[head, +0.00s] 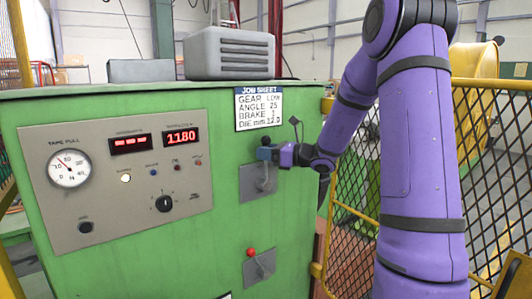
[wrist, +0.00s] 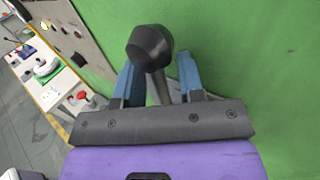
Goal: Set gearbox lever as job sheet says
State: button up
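A lever with a dark round knob (head: 266,142) stands on a grey plate (head: 258,192) on the green cabinet's front. My gripper (head: 275,154) is at this lever, just below the knob. In the wrist view the dark knob (wrist: 150,46) and its shaft stand between the two blue fingers of my gripper (wrist: 158,82). The fingers are apart, with a gap showing on both sides of the shaft. The job sheet (head: 259,108) appears to read gear LOW, angle 25, brake 1, die 12.0 mm; the gear word is blurred.
A second lever with a red knob (head: 251,252) sits on a lower plate (head: 262,268). A grey control panel (head: 115,180) with a dial and red displays is to the left. A yellow mesh guard (head: 355,215) stands to the right, close to my arm.

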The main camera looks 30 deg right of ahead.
grip_shut()
jog(key=shift+a+n+g+h, duration=0.5)
jog(key=shift+a+n, duration=0.4)
jog(key=shift+a, duration=0.4)
jog(key=shift+s+a+f+n+g+h, duration=0.1)
jog(key=shift+a+f+n+g+h, duration=0.1)
jog(key=shift+a+n, duration=0.2)
jog(key=shift+a+f+n+g+h, duration=0.1)
jog(key=shift+a+f+n+h, duration=0.15)
jog(key=shift+a, duration=0.25)
jog(key=shift+a+f+n+h, duration=0.3)
jog(key=shift+a+n+h, duration=0.15)
jog(key=shift+a+n, duration=0.25)
jog(key=shift+a+g, duration=0.1)
jog(key=shift+g, duration=0.2)
jog(key=shift+o, duration=0.4)
grip_release()
